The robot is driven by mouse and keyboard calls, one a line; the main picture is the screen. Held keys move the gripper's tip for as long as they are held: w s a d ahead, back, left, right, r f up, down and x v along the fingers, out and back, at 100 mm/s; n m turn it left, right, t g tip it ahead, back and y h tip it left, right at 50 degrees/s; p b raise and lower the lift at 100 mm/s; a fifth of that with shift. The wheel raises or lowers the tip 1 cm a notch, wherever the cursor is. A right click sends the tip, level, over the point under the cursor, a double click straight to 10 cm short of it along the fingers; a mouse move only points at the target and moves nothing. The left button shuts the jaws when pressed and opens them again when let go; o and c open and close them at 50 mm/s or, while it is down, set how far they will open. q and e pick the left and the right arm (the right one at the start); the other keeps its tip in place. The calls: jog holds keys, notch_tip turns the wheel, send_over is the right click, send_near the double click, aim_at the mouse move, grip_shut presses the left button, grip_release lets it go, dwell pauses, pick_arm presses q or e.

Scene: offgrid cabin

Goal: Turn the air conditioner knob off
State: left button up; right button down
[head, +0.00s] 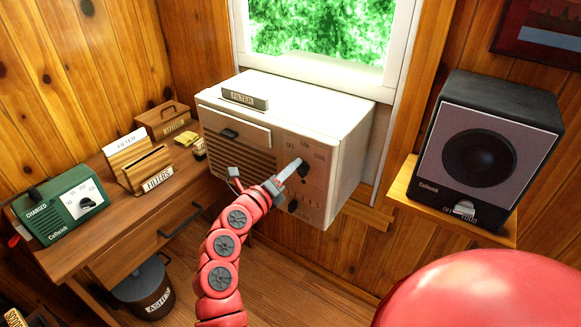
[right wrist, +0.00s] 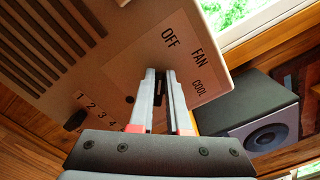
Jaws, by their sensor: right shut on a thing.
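The air conditioner (head: 345,120) is a cream box under the window, with OFF, FAN and COOL marked on its front. Its dark upper knob (head: 304,170) sits below these labels. My right gripper (head: 297,166) reaches up to the panel and is shut on this knob. In the right wrist view the two fingers (right wrist: 160,78) stand on either side of the dark knob (right wrist: 162,92), below OFF and FAN. The fingers partly hide it, so I cannot tell which label it points to. A lower knob (head: 292,206) also shows, with numbers beside it in the wrist view. My left gripper is not in view.
A desk at left holds a green charger box (head: 60,210) and a wooden FILTERS box (head: 145,168). A FILTER sign (head: 243,98) lies on the air conditioner.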

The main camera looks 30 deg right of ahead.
jog(key=shift+s+f, duration=0.1)
jog(key=shift+f, duration=0.05)
jog(key=c, duration=0.9)
grip_release()
jog(key=shift+d, duration=0.1)
jog(key=b+v, duration=0.1)
jog(key=v, duration=1.6)
jog(key=shift+a+b, duration=0.2)
jog(key=shift+b, duration=0.15)
jog(key=shift+d, duration=0.1)
